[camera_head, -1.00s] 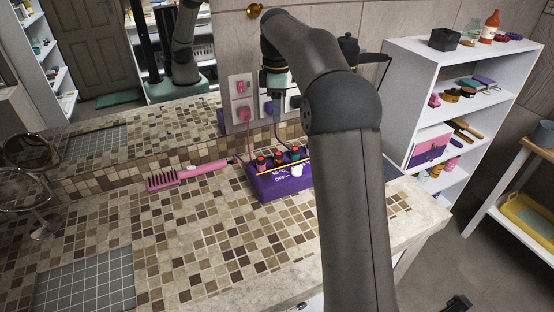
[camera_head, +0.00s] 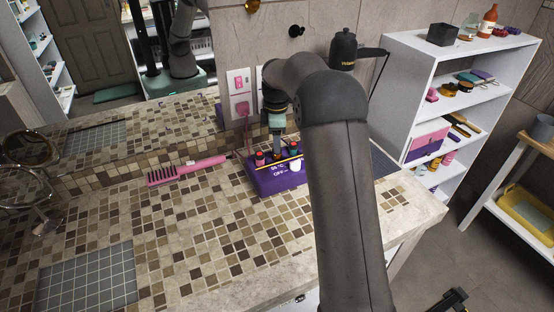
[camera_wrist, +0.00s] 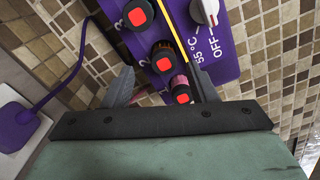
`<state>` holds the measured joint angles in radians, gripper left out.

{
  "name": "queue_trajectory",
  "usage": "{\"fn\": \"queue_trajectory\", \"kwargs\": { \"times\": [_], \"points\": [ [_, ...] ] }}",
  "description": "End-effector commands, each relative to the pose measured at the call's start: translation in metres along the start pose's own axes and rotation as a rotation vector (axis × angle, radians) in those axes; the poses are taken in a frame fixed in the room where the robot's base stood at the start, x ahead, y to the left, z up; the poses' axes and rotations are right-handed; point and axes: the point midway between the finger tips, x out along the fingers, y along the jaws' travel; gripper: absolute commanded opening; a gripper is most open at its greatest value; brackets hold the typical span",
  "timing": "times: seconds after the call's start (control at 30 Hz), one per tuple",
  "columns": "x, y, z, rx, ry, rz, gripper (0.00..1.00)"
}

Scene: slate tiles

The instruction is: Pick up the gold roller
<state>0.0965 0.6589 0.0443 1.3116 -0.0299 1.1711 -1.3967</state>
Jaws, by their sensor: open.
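The gold roller (camera_wrist: 164,58) stands in the purple heater box (camera_head: 278,181). In the wrist view it has a black cap with a red square top, and a little gold body shows beside the cap. My gripper (camera_wrist: 162,72) is open, pointing down over the box, with one finger on each side of the gold roller's cap. Whether the fingers touch it cannot be told. In the head view my gripper (camera_head: 277,152) hides the middle roller position.
Other black-capped rollers stand close by, one (camera_wrist: 138,13) numbered 3 and a pinkish one (camera_wrist: 181,91) near the right finger. A white dial (camera_wrist: 205,10) is on the box. A pink brush (camera_head: 187,171) lies left; a purple plug and cord (camera_wrist: 18,124) are beside the wall.

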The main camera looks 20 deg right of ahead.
Motion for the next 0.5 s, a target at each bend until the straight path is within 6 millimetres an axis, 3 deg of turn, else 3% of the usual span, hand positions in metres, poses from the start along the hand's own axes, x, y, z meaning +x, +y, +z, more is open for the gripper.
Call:
{"fn": "queue_trajectory", "kwargs": {
  "times": [0.23,0.5],
  "points": [
    [0.035,-0.005,0.001,0.0,0.001,-0.003,0.52],
    [0.043,-0.005,0.001,0.0,0.001,-0.001,0.52]
  ]
}}
